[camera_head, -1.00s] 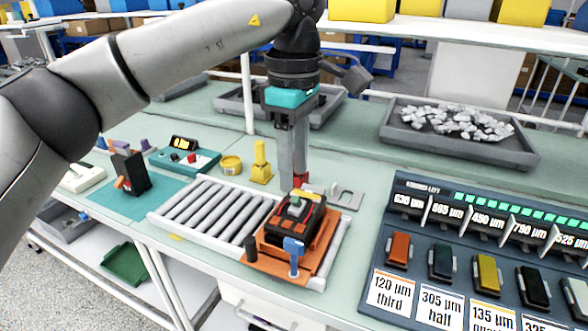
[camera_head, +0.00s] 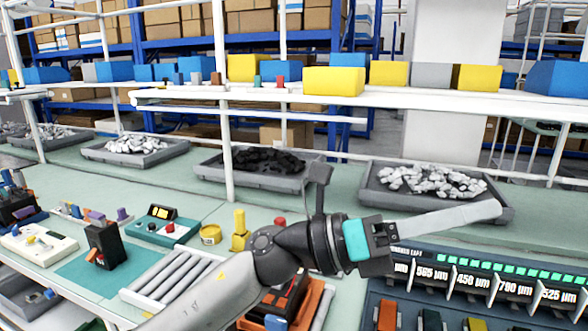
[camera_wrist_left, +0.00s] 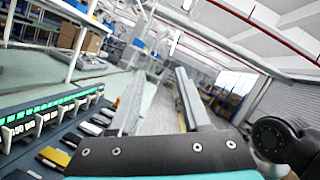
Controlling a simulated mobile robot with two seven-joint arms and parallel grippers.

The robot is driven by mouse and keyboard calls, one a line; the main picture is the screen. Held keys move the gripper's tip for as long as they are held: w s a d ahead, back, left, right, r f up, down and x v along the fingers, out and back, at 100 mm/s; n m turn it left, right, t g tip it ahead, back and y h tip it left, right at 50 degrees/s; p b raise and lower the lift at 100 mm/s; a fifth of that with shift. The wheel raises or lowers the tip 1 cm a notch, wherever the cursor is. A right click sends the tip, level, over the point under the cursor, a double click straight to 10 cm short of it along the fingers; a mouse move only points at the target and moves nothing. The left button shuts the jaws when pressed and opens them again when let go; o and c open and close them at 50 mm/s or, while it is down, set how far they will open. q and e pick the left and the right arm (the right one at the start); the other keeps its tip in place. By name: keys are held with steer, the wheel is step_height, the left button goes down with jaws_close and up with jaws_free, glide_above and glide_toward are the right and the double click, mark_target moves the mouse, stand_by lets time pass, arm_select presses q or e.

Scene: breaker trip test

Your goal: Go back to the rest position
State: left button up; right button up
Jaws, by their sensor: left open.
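My left gripper (camera_head: 488,211) is raised above the bench in the head view, its fingers pointing right across the front of a grey bin. The wrist view looks along its two fingers (camera_wrist_left: 156,85), which stand apart with nothing between them. The black and red breaker (camera_head: 291,293) sits in the orange carrier (camera_head: 310,310), below my left arm. My right gripper is in neither view.
The labelled panel (camera_head: 470,262) with green lights stands below the gripper at right. The roller conveyor (camera_head: 160,278) lies left of the carrier. Grey bins of parts (camera_head: 500,215) line the back of the bench. A white shelf (camera_head: 200,100) with coloured boxes runs above them.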

arm_select(q)
steer(key=w+a+f+n+t+y, duration=0.2)
steer(key=w+a+n+t+y, duration=0.35)
steer(key=n+t, duration=0.7)
steer(key=w+a+f+n+t+y, duration=0.25)
steer(key=w+a+n+t, duration=0.5)
steer(key=n, duration=0.85)
steer(key=s+a+f+n+g+y, duration=0.1)
steer(key=s+a+f+n+y, duration=0.1)
steer(key=a+f+n+y, duration=0.55)
steer(key=s+a+f+n+g+y, duration=0.1)
steer(key=a+f+n+y, duration=0.35)
steer(key=f, duration=0.65)
steer(key=s+a+f+n+g, duration=0.2)
steer(key=s+a+f+g, duration=0.15)
steer(key=s+f, duration=0.35)
steer(key=s+a+f+n+g+y, duration=0.15)
steer(key=s+f+g, duration=0.3)
steer(key=s, duration=0.45)
steer(key=s+a+f+n+g, duration=0.35)
steer(key=s+f, duration=0.25)
steer(key=s, duration=0.2)
step_height(320, 180, down, 21)
steer(key=s+g, duration=0.1)
steer(key=g, duration=0.1)
steer(key=s+a+f, duration=0.2)
steer(key=s+f, duration=1.3)
steer(key=s, duration=0.1)
steer(key=shift+a+m+g, duration=0.3)
steer(key=shift+m+g, duration=0.15)
